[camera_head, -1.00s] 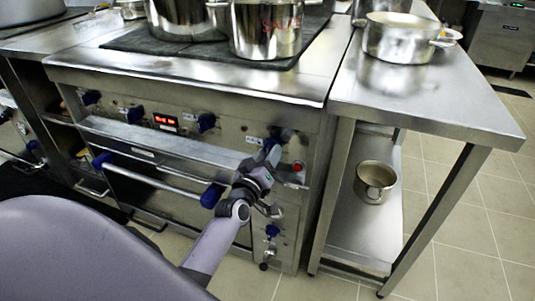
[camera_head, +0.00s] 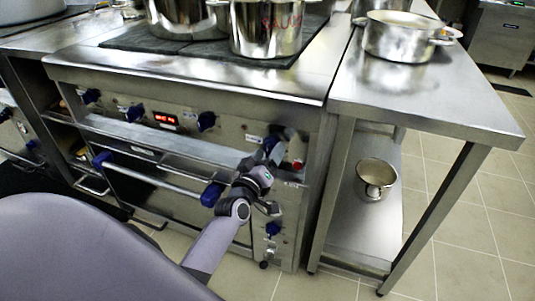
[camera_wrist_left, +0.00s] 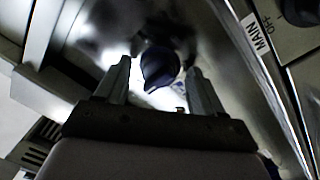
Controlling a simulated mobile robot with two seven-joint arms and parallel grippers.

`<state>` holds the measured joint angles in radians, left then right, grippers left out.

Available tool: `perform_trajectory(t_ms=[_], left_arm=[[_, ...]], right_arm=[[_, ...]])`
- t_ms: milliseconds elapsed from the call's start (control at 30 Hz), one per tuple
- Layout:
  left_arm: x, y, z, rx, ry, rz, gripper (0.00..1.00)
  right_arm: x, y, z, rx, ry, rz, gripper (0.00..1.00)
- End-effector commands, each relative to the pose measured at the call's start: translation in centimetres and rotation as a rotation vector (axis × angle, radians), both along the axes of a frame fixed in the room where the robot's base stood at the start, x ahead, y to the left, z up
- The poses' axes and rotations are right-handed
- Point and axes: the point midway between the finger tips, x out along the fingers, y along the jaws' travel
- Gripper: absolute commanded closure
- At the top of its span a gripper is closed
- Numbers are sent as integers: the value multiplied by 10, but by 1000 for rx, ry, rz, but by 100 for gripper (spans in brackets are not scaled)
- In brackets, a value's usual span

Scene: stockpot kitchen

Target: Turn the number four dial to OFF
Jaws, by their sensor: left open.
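A row of dark blue dials runs along the stove's front panel. The rightmost one in that row, which I take as the number four dial (camera_wrist_left: 160,66), shows in the left wrist view between my gripper's fingers. Its pointed end faces down in that view. In the head view the dial is mostly hidden behind my left gripper (camera_head: 271,153). My left gripper (camera_wrist_left: 158,70) is open, with one finger on each side of the dial. I cannot tell whether the fingers touch it. The dial's markings are not readable. My right gripper is not in view.
A red button (camera_head: 297,165) sits just right of the gripper. An oven handle bar (camera_head: 155,180) sticks out at left below the panel. Pots (camera_head: 268,28) stand on the stove top; a steel table (camera_head: 440,105) is at right.

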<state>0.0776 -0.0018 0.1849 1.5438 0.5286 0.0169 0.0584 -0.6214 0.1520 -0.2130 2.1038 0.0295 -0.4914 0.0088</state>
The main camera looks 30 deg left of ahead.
Motion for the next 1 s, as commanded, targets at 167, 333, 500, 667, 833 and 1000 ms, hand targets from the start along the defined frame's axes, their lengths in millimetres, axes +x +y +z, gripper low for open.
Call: perform_trajectory(t_ms=[167, 333, 500, 667, 833, 1000], left_arm=[[-17, -4, -1, -2, 3, -1, 32], [-41, -8, -2, 0, 2, 0, 32], [-59, -12, -3, 0, 1, 0, 32], [-67, -13, -4, -1, -1, 1, 32], [-69, -14, -4, -1, -1, 1, 32], [-69, -13, -4, -1, -1, 1, 32]], right_arm=[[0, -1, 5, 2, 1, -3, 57], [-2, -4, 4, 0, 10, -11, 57], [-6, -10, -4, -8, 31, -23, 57], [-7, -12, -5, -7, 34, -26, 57], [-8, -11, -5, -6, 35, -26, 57], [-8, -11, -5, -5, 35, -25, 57]])
